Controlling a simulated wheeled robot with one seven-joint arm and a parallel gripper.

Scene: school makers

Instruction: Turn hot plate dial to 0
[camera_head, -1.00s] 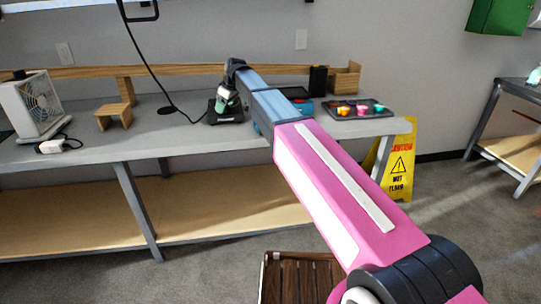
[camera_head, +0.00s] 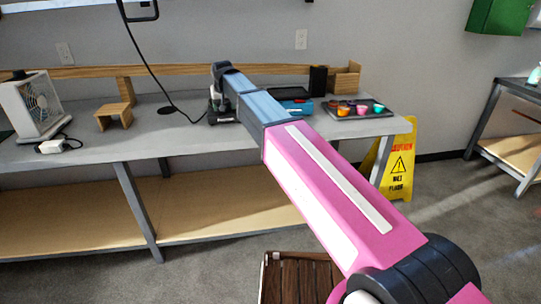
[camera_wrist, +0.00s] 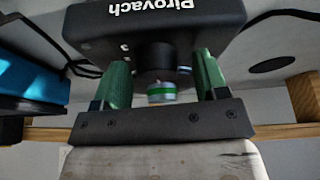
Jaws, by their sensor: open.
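The black hot plate (camera_wrist: 222,17) fills the top of the wrist view, its white "Pirovach" lettering upside down. Its round black dial (camera_wrist: 155,54) shows between the two green fingers of my gripper (camera_wrist: 160,72). The fingers are open, one on each side of the dial, with visible gaps. A small mark like a 3 shows left of the dial; its setting cannot be read. A small green-and-white cylinder shows just below the dial, and I cannot tell what it belongs to. In the head view the hot plate (camera_head: 228,118) is mostly hidden by my arm.
The hot plate stands on a long grey workbench (camera_head: 95,150). A blue box (camera_head: 296,107) and a dark tray (camera_head: 372,112) with several coloured cups are to its right. A small wooden stand (camera_head: 115,112) and a white fan (camera_head: 38,105) are to its left. A black cable hangs behind.

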